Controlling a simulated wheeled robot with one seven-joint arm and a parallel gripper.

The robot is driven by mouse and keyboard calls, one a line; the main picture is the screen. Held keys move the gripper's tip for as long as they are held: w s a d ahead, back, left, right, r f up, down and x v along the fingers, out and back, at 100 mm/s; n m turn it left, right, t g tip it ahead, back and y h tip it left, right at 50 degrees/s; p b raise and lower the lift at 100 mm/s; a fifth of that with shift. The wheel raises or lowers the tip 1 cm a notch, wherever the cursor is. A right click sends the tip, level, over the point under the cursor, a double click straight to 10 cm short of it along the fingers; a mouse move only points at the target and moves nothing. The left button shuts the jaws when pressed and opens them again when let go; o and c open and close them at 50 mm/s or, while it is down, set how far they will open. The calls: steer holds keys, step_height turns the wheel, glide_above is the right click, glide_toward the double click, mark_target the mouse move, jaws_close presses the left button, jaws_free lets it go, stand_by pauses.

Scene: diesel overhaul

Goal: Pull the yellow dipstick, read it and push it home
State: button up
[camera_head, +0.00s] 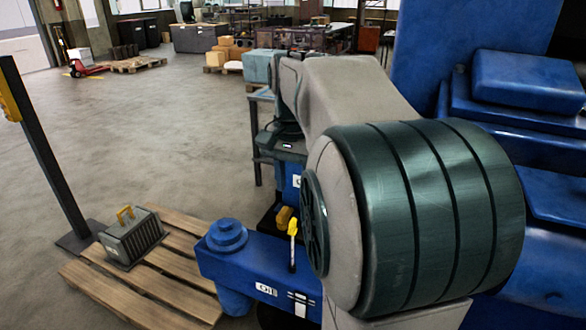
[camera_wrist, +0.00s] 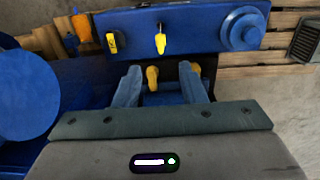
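In the head view a yellow-handled dipstick (camera_head: 293,228) stands at the right end of a blue block (camera_head: 250,262) with an "OIL" label. In the wrist view a yellow handle with a pale stem (camera_wrist: 161,43) shows against a blue block (camera_wrist: 185,25). A yellow and black piece (camera_wrist: 111,42) is left of it. My gripper (camera_wrist: 160,80) is open, its two fingers well apart. I cannot tell whether either is touched. My arm hides the gripper in the head view.
A round blue cap (camera_head: 226,235) rises from the block's left end. A wooden pallet (camera_head: 150,290) with a grey yellow-handled box (camera_head: 132,240) and a dark post (camera_head: 45,150) stand left. Blue engine parts (camera_head: 530,90) fill the right. The floor at left is largely open.

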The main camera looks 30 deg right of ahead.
step_height(320, 180, up, 4)
steer(key=shift+f, duration=0.2)
stand_by(0.4)
steer(key=s+a+f+n+t, duration=0.3)
steer(key=s+a+f+n, duration=0.7)
steer(key=s+a+f, duration=0.2)
step_height(320, 180, down, 3)
steer(key=shift+s+r+n+t, duration=0.2)
steer(key=shift+n+t, duration=0.1)
steer(key=shift+d, duration=0.15)
stand_by(0.4)
